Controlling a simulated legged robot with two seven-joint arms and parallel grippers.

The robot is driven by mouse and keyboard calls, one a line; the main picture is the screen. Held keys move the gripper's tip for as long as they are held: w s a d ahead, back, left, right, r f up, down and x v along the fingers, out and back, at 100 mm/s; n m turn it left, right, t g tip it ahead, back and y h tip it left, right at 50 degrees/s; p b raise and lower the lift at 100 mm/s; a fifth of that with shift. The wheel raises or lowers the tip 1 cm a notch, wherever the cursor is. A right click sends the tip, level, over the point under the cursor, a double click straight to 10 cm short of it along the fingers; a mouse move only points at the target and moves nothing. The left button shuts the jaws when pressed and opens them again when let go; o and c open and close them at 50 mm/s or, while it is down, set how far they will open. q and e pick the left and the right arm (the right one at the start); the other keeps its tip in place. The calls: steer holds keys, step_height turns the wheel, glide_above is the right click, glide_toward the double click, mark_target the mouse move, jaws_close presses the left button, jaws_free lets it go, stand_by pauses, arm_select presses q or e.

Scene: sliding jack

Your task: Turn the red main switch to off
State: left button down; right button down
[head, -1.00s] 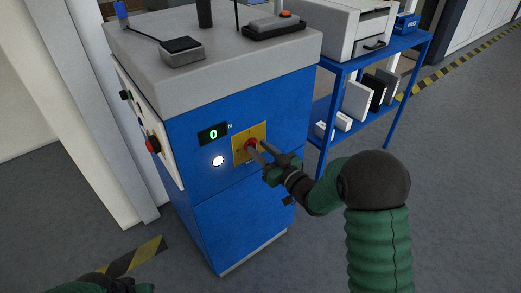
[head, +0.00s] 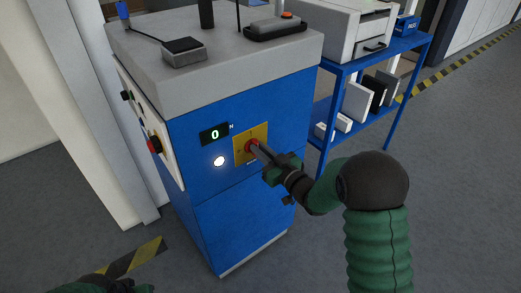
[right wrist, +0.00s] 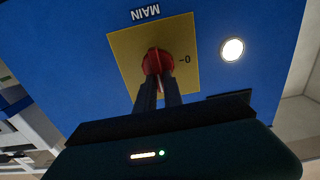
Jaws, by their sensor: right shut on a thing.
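The red main switch (head: 252,145) sits on a yellow plate (head: 240,152) on the front of the blue cabinet. In the right wrist view the red switch (right wrist: 152,58) has its grip bar pointing down between my fingertips. The yellow plate (right wrist: 122,52) carries a "0" mark to the right of the switch, and a MAIN label (right wrist: 146,12) appears upside down above it. My right gripper (head: 259,150) is shut on the switch; its fingers (right wrist: 158,84) hide part of the bar.
The blue cabinet (head: 235,220) has a display reading 0 (head: 214,134) and a lit white lamp (head: 219,161). A red button (head: 154,145) is on its left side panel. A blue shelf (head: 345,103) stands behind on the right. The floor around is open.

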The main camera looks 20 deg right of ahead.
steer(key=shift+r, duration=0.1)
steer(key=shift+s+a+f+n+b, duration=0.1)
steer(key=shift+a+f+n+b, duration=0.2)
steer(key=shift+n+b, duration=2.55)
steer(key=shift+s+a+f+n+b, duration=0.1)
steer(key=shift+a+f+n+b, duration=0.2)
steer(key=shift+n+b, duration=2.55)
steer(key=shift+s+a+f+n+b, duration=0.1)
steer(key=shift+a+f+n+b, duration=0.15)
steer(key=shift+n+b, duration=2.6)
steer(key=shift+n+p, duration=0.45)
steer(key=shift+n, duration=0.1)
steer(key=shift+f, duration=0.1)
steer(key=c, duration=1.5)
jaws_free()
steer(key=shift+w, duration=0.15)
steer(key=shift+o, duration=0.2)
